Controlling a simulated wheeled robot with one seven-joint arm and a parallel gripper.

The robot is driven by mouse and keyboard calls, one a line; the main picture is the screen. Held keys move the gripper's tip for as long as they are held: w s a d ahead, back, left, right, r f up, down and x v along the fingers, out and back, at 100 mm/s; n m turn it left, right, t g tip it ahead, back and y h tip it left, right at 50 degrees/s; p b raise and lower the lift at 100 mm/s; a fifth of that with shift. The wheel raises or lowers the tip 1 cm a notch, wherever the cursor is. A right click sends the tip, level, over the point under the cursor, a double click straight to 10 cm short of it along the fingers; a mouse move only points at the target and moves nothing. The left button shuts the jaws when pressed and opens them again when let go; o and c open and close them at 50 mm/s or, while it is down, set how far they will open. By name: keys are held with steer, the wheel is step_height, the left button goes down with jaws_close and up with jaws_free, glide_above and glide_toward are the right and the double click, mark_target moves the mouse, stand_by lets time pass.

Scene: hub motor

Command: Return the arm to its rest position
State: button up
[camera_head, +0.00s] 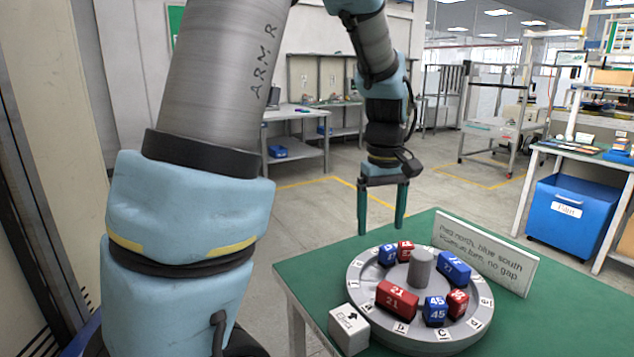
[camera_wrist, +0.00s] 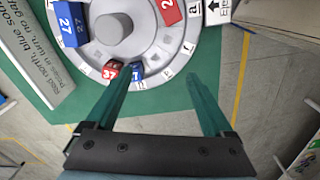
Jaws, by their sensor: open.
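My gripper (camera_head: 382,208) is open and empty, pointing down beside the far left edge of the green table. In the wrist view its two green fingers (camera_wrist: 160,82) are spread apart, with the left one overlapping the rim of the round grey hub (camera_wrist: 187,20). The hub (camera_head: 370,322) stands on the table with a central post (camera_head: 421,268). Red blocks, one marked 21 (camera_head: 397,299), and blue blocks, one marked 45 (camera_head: 435,310), sit in its ring. In the wrist view, a red block marked 37 (camera_wrist: 111,70) and a small blue block (camera_wrist: 137,71) lie near the left fingertip.
A sign (camera_head: 486,254) stands on the green table (camera_head: 590,325) behind the hub. A small white block with an arrow (camera_head: 348,329) is at the hub's front left. A blue bin (camera_head: 572,212) is under a bench at right. Open floor lies beyond the gripper.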

steer(key=s+a+f+m, duration=0.1)
steer(key=s+a+f, duration=0.1)
steer(key=a, duration=0.8)
steer(key=s+a+f+m+t, duration=0.1)
steer(key=s+a+f+m, duration=0.1)
steer(key=a, duration=0.9)
steer(key=shift+s+a+f+m, duration=0.25)
steer(key=shift+s+f, duration=0.2)
steer(key=shift+s, duration=0.5)
